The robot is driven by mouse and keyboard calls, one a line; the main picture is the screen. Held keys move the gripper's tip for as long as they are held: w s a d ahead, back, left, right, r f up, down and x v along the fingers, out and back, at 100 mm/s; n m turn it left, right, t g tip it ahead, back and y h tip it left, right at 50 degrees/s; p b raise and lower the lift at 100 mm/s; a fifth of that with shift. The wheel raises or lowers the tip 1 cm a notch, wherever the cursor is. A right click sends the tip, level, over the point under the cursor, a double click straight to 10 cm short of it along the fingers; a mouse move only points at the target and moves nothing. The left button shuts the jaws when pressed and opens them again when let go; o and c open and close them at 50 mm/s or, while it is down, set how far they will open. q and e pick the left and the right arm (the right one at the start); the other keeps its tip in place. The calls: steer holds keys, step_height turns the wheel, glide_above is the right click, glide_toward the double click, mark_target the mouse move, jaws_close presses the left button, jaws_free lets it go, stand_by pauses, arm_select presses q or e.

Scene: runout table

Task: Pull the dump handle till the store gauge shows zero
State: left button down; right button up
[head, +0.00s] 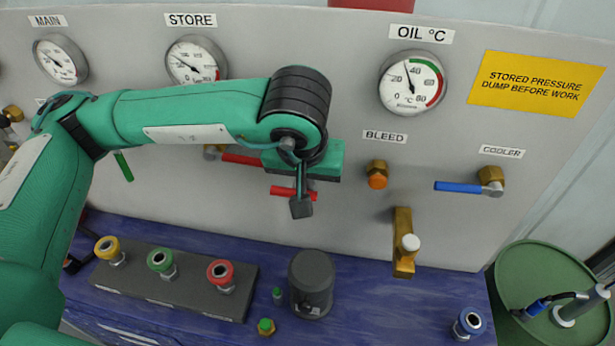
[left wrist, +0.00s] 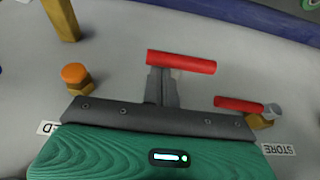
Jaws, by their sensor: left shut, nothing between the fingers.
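The store gauge (head: 194,61), a white round dial under the STORE label, has its needle pointing to the upper left; its figures are too small to read surely. A red bar handle (head: 284,191), likely the dump handle, is partly hidden behind my left gripper (head: 301,207) in the head view. In the left wrist view the red bar (left wrist: 190,63) crosses just at the tips of my left gripper (left wrist: 163,76). The fingers are shut with nothing between them; I cannot tell whether they touch the bar. My right gripper is not in view.
Close by on the panel are a red store valve lever (head: 243,159), an orange bleed knob (head: 377,181), a blue cooler lever (head: 458,187) and a brass fitting (head: 403,255). Below, a dark cylinder (head: 311,280) and a coupling block (head: 190,290) stand on the blue bench (head: 395,315).

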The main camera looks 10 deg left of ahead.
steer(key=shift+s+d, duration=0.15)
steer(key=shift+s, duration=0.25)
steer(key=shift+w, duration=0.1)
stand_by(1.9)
